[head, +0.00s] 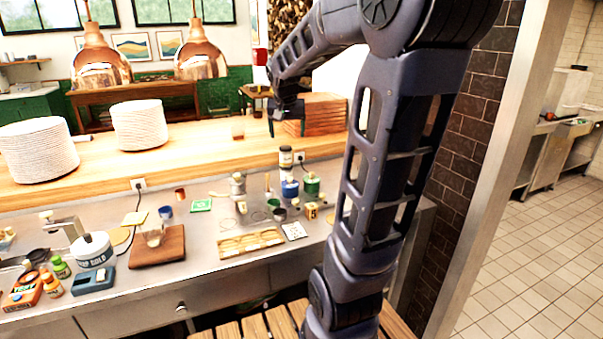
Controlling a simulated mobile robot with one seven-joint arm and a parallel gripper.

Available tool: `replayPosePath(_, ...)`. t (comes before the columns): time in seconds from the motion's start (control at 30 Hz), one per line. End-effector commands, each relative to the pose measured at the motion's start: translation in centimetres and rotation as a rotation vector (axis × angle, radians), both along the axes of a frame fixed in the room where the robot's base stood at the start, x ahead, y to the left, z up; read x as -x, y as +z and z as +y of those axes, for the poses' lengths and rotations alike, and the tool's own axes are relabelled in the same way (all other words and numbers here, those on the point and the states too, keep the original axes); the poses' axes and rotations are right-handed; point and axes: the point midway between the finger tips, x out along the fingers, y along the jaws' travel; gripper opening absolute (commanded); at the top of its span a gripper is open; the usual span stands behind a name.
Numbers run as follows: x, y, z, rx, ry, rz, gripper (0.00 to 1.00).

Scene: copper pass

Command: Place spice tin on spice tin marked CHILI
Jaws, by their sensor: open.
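My gripper (287,113) is at the end of my raised arm, above the pass ledge and in front of the slatted wooden crate; it is small and dark here, with nothing visible in it. No lettering reading CHILI can be made out. I cannot tell which are the spice tins. My arm may hide part of the counter's right end.
The wooden crate (325,112) and white plate stacks (139,125) stand on the pass ledge (190,158). Copper lamps (200,55) hang above. A wooden board (157,247), a divided wooden tray (250,243) and a white tub (92,250) crowd the counter (205,262).

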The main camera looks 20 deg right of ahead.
Motion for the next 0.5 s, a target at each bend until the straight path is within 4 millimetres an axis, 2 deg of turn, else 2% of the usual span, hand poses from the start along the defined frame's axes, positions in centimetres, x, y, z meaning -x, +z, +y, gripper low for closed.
replayPosePath(0.03, 1.8, 0.2, 0.3, 0.000, 0.023, -0.004, 0.77)
replayPosePath(0.1, 4.1, 0.2, 0.8, -0.001, 0.057, -0.006, 0.77)
replayPosePath(0.37, 12.3, -0.9, 2.4, -0.005, 0.192, -0.014, 0.77)
replayPosePath(0.5, 16.3, -2.1, 3.1, -0.007, 0.264, -0.021, 0.77)
